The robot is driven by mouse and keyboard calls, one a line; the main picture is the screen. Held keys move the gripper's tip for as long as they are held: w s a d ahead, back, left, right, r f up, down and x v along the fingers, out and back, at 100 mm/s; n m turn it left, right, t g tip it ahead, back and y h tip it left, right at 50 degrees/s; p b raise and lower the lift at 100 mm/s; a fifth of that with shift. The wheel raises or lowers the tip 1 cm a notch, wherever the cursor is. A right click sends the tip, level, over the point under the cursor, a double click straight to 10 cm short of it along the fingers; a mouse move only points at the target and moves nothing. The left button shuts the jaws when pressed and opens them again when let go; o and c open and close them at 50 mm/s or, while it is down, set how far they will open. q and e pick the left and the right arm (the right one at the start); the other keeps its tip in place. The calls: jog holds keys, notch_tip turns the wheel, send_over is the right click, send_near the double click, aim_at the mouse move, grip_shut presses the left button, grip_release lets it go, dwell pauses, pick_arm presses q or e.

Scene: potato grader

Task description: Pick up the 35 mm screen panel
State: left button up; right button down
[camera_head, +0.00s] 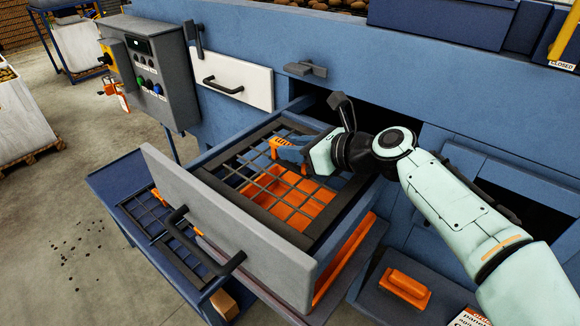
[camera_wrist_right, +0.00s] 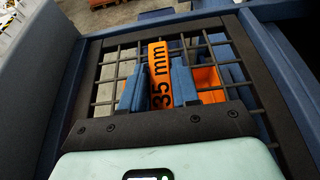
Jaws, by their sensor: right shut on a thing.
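The 35 mm screen panel (camera_head: 328,222), a dark frame with a wire grid, lies in the pulled-out drawer (camera_head: 225,215). In the wrist view, its frame (camera_wrist_right: 245,60) surrounds the grid and an orange "35 mm" tab (camera_wrist_right: 158,75) stands up near the middle. My right gripper (camera_head: 283,150) reaches over the panel from the right. Its blue fingers (camera_wrist_right: 157,85) are shut on the orange tab, one on each side. Whether the panel is lifted off its seat cannot be told. My left gripper is not in view.
The drawer's grey front has a black handle (camera_head: 205,243). Orange surfaces (camera_head: 290,203) show below the grid. Another grid panel (camera_head: 160,218) lies on a blue bench (camera_head: 110,185) at left. A control box (camera_head: 150,70) is on the machine wall. An orange handle (camera_head: 405,287) sits at lower right.

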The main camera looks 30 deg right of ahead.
dwell(0.6)
jog(key=shift+r, duration=0.2)
jog(key=shift+r, duration=0.1)
